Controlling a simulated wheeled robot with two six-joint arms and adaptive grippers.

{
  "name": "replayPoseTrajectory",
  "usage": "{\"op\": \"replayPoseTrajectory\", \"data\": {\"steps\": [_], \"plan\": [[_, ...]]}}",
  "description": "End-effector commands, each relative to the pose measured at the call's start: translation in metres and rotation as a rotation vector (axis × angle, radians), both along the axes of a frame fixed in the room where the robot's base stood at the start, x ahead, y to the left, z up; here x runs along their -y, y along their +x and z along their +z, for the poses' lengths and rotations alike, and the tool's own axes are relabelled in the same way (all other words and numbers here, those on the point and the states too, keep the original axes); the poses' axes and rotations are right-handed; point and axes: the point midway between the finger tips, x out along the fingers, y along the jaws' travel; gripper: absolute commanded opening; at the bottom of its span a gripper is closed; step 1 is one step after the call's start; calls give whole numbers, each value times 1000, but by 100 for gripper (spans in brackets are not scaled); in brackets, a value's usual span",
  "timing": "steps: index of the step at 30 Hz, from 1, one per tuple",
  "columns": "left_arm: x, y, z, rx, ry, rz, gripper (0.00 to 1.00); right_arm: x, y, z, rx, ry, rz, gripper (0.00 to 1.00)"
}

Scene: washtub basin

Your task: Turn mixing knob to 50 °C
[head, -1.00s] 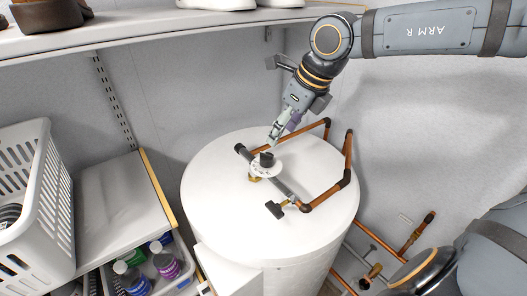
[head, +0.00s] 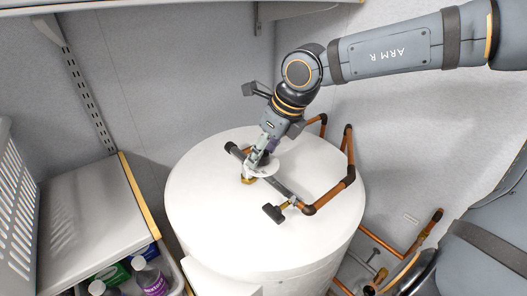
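The mixing knob is a small black knob (head: 266,158) above a round white dial (head: 265,170). It sits on the pipe fitting on top of the white cylindrical tank (head: 215,215). My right gripper (head: 261,160) reaches down from the upper right, with its fingertips at the knob. The fingers hide much of the knob, and I cannot tell whether they press on it. The dial's markings are too small to read. My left gripper is not in view.
Copper pipes (head: 334,197) with black elbows rise behind and right of the dial. A black-handled valve (head: 274,214) stands in front. A shelf (head: 95,215) with a yellow edge and a white basket (head: 18,215) are at left. Bottles (head: 150,278) stand below the shelf.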

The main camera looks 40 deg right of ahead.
Motion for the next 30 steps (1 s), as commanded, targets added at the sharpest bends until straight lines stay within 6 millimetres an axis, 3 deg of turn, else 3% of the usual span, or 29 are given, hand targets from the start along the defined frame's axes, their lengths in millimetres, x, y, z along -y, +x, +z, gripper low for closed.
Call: {"op": "replayPoseTrajectory", "data": {"steps": [2, 11, 20, 30], "plan": [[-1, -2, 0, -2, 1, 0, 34, 0, 0, 0, 0, 0, 0, 45], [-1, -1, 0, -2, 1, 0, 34, 0, 0, 0, 0, 0, 0, 4], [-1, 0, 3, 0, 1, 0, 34, 0, 1, 1, 1, 3, 39, 4], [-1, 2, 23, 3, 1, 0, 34, 1, 1, 4, 0, 6, 269, 4]]}}
